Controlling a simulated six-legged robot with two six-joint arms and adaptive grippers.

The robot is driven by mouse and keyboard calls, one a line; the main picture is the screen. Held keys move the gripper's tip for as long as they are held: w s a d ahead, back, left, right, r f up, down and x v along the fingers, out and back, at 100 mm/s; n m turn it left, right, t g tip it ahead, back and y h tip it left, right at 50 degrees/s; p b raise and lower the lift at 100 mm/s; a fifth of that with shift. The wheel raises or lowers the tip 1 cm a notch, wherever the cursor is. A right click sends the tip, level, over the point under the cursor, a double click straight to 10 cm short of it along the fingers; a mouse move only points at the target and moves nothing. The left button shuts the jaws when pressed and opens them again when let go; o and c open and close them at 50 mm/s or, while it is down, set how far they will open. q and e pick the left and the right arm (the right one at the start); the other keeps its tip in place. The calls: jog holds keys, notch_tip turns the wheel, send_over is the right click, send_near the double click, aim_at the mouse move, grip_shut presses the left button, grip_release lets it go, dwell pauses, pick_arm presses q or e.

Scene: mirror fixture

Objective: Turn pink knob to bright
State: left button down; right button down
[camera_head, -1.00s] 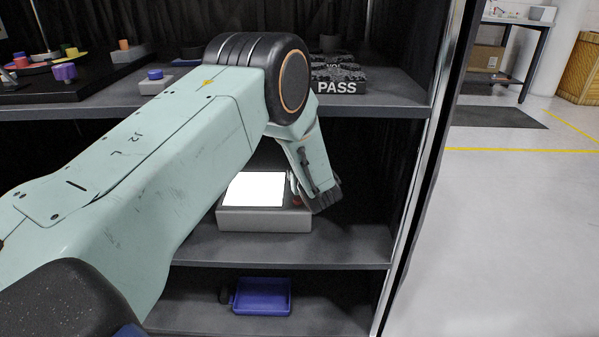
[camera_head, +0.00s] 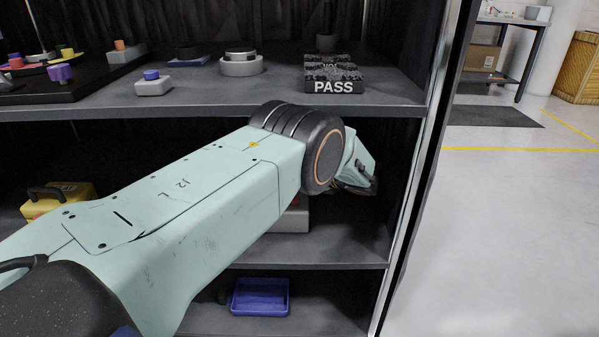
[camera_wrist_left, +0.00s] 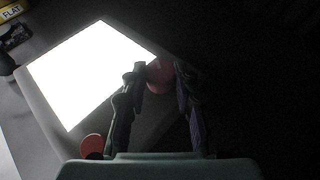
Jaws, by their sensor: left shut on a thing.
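A grey box with a glowing white panel (camera_wrist_left: 92,72) fills the left of the left wrist view. In the head view only a front part of the box (camera_head: 290,221) shows on the middle shelf, the rest hidden behind my left arm. A pinkish-red knob (camera_wrist_left: 160,78) sits at the panel's edge. My left gripper (camera_wrist_left: 160,70) is shut on this knob, one finger on each side. In the head view the fingers and both knobs are mostly hidden.
The upper shelf (camera_head: 220,100) holds a PASS block (camera_head: 333,85) and several small fixtures. A yellow case (camera_head: 58,197) stands left on the middle shelf. A blue tray (camera_head: 260,297) lies below. The cabinet's right post (camera_head: 425,160) stands close to my wrist.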

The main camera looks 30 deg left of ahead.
pick_arm(q)
jog(key=shift+n+g+y, duration=0.3)
jog(key=shift+n+g, duration=0.1)
jog(key=shift+g, duration=0.1)
dwell(0.3)
jog(key=c, duration=1)
grip_release()
jog(key=shift+m+t, duration=0.6)
jog(key=shift+t, duration=0.2)
